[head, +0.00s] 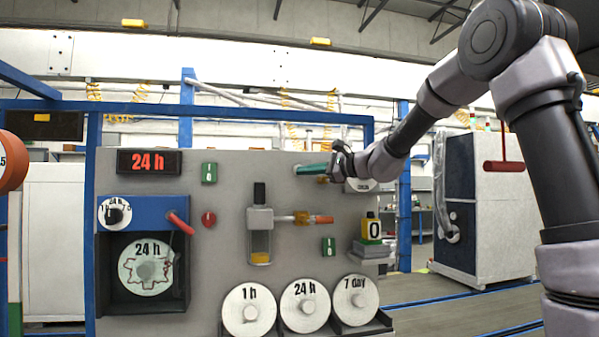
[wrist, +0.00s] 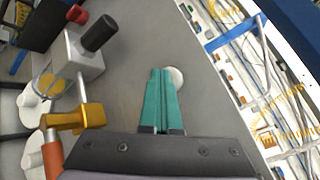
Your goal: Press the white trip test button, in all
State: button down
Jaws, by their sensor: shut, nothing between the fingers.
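The white round button (wrist: 175,77) shows in the wrist view on the grey panel, just at the tips of my gripper's fingers. My gripper (wrist: 160,73) is shut and empty, with its two teal fingers side by side. The tips partly overlap the left side of the button; I cannot tell whether they touch it. In the head view my gripper (head: 297,171) reaches in from the right to the panel's upper right part. I cannot make out the button in that view.
The grey panel (head: 225,230) carries a sight glass with an orange-handled valve (head: 300,218), a red knob (head: 208,219) and a red 24 h display (head: 150,161). Dials marked 1 h (head: 248,312), 24 h and 7 day stand below. A yellow block marked 0 (head: 372,229) sits at right.

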jog(key=shift+s, duration=0.15)
jog(key=shift+s+d, duration=0.25)
jog(key=shift+s, duration=0.4)
jog(key=shift+s+d, duration=0.2)
jog(key=shift+s, duration=0.6)
jog(key=shift+s+d, duration=0.25)
jog(key=shift+s, duration=0.55)
jog(key=shift+s+d, duration=0.2)
jog(key=shift+s, duration=0.6)
